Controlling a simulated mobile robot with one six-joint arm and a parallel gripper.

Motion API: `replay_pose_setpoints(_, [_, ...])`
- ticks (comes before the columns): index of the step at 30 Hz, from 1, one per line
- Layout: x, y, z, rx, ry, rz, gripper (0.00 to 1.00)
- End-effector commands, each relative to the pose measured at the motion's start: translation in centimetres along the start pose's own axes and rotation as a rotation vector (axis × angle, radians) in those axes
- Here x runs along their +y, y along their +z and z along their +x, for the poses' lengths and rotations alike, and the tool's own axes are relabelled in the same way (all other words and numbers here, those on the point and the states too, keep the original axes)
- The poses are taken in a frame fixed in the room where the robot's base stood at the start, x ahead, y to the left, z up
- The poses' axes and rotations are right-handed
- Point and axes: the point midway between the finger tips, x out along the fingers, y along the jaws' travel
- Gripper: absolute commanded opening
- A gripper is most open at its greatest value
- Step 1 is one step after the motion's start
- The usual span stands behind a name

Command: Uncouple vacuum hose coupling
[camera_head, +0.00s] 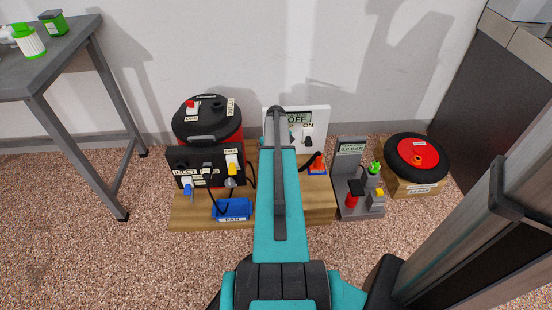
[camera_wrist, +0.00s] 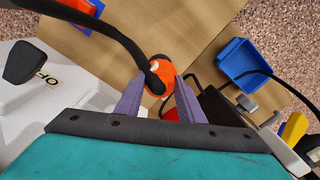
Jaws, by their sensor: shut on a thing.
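An orange hose coupling (camera_wrist: 157,68) with a black hose (camera_wrist: 105,30) on it sits between my two purple fingertips in the wrist view. My gripper (camera_wrist: 160,86) is shut on this coupling, above the wooden board. I cannot tell whether the coupling is joined to anything, as its far end is hidden. In the head view my arm covers the gripper and the coupling. A second orange piece on a blue base (camera_head: 316,164) stands to the right of my arm; part of it shows at the top left of the wrist view (camera_wrist: 82,8).
A blue pan (camera_head: 232,208) lies on the wooden board (camera_head: 190,218). A black-and-red vacuum drum (camera_head: 207,118) stands behind a black valve panel (camera_head: 205,165). A white switch panel (camera_head: 318,118) is behind my arm. A grey gauge station (camera_head: 357,203) and a red-hubbed wheel (camera_head: 416,157) stand right.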

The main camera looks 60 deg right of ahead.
Motion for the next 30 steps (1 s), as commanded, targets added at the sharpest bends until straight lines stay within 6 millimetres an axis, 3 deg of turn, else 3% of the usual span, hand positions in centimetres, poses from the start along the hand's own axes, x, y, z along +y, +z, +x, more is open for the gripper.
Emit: replay_pose_setpoints(30, [0.1,0.1,1.0,0.000,0.000,0.001,0.06])
